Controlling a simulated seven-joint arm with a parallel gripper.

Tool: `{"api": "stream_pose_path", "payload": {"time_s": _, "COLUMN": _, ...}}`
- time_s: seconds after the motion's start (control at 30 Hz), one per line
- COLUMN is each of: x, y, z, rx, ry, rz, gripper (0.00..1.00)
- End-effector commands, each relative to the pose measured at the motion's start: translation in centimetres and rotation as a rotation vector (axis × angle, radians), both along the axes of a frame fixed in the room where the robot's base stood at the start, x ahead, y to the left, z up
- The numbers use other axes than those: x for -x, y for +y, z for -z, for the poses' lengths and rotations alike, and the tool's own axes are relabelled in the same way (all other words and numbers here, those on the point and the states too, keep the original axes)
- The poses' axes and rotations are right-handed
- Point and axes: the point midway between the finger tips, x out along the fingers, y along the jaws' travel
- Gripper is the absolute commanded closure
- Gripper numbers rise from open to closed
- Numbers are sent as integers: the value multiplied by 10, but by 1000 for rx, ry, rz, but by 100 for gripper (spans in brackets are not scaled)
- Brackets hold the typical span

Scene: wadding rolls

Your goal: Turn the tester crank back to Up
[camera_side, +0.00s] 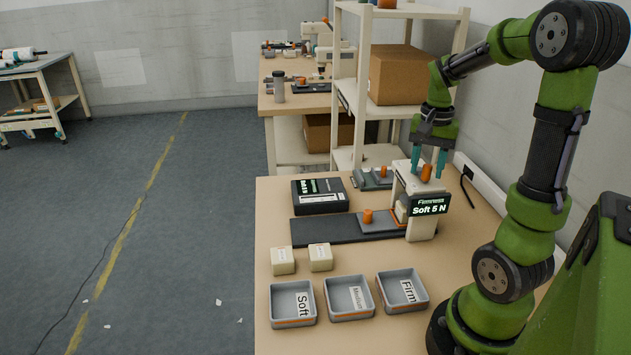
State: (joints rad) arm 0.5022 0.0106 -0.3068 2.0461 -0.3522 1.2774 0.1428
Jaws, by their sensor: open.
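The firmness tester (424,226) is a cream frame on the table with a black display reading "Firmness Soft 5 N". An orange knob (426,172) stands on its top and looks like the crank handle; the crank's setting cannot be read. My gripper (428,170) points down over the tester, its two teal fingers apart on either side of the orange knob. I cannot tell whether they touch it. A grey sliding plate with another orange knob (367,216) sits on the dark base (313,232). A cream piece shows partly inside the frame.
Two cream wadding pieces (283,261) lie before three grey trays marked Soft (279,318), Medium (350,316) and Firm (405,307). A black box with a display (320,206) and a grey fixture (366,184) stand behind. Shelving rises at the back.

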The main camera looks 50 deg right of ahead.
Motion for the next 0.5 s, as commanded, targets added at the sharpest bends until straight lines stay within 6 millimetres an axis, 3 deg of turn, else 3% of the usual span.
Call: {"api": "stream_pose_path", "payload": {"time_s": 0.5, "x": 0, "y": 0, "z": -43, "rx": 1, "ry": -2, "rz": 0, "gripper": 53}}
